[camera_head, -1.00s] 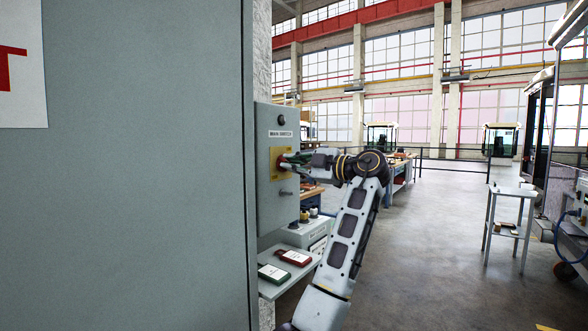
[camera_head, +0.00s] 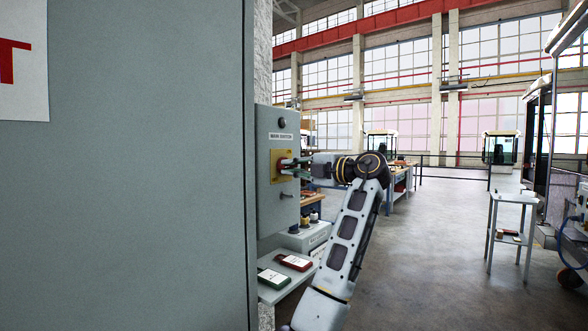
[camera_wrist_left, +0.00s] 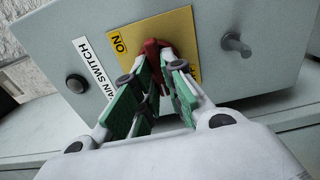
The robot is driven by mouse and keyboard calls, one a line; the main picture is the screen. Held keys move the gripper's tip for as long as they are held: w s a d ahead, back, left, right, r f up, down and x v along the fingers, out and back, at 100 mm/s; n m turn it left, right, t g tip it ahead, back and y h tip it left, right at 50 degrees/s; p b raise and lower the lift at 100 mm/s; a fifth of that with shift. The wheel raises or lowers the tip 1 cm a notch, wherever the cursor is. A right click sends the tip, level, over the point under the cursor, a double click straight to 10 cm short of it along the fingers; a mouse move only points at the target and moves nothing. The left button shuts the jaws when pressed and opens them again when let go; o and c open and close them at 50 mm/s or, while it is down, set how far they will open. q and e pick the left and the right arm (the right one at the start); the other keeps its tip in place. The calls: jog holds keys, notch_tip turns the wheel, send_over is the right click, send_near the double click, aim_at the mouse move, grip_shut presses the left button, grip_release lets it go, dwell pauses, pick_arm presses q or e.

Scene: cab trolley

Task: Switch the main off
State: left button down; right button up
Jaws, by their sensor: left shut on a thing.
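The main switch is a grey wall box (camera_head: 268,205) with a "MAIN SWITCH" label, left of centre in the head view. Its yellow plate (camera_head: 276,177) carries a red handle (camera_wrist_left: 153,46). In the left wrist view, "ON" is readable on the yellow plate (camera_wrist_left: 182,24) beside the handle. My left gripper (camera_head: 287,166) reaches the box from the right. Its green-padded fingers (camera_wrist_left: 157,72) are shut on the red handle, from both sides. The fingers hide part of the handle and plate, and I cannot tell the handle's exact setting. My right gripper is out of view.
A large grey cabinet (camera_head: 125,200) fills the left of the head view. A small table (camera_head: 512,197) stands at right. The floor between is open.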

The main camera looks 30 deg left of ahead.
pick_arm(q)
jog(key=shift+f, duration=0.1)
jog(key=c, duration=1.5)
grip_release()
jog(key=shift+c, duration=0.2)
jog(key=shift+o, duration=0.2)
jog(key=d, duration=1.2)
jog(key=shift+s, duration=0.45)
